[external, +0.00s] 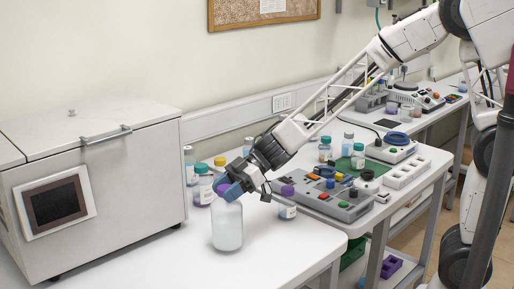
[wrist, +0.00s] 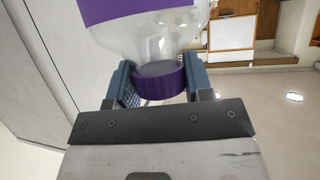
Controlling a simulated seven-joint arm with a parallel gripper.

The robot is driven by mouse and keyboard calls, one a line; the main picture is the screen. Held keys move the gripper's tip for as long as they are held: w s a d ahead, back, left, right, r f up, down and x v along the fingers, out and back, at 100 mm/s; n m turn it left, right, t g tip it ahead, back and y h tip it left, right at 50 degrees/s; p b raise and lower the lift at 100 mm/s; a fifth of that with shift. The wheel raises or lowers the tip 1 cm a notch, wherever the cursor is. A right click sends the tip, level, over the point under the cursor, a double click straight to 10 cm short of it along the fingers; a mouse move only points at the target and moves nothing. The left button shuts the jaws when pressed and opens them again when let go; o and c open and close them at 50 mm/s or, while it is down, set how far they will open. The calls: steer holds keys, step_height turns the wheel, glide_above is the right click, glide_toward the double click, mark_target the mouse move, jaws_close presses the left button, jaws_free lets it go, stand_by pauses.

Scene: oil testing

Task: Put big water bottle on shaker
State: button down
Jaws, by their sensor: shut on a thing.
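The big water bottle (external: 227,226) is pale and translucent with a purple cap. It is upright over the white table's front part; I cannot tell whether its base touches the table. My gripper (external: 229,190) is shut on the bottle's neck and cap from above. In the wrist view the purple cap (wrist: 159,82) sits between my fingers, with the clear bottle body (wrist: 150,38) beyond. A grey device with coloured buttons (external: 336,200) stands to the right, and another device with a blue ring (external: 394,145) is behind it. I cannot tell for sure which is the shaker.
A large white box with a dark window (external: 92,185) stands at the left. Several capped bottles (external: 203,188) stand close behind my gripper, and a small purple-capped one (external: 287,204) is to its right. The table's front (external: 275,255) is clear.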

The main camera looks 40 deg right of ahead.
steer(key=shift+f, duration=0.75)
steer(key=c, duration=0.5)
jaws_free()
steer(key=shift+v, duration=6)
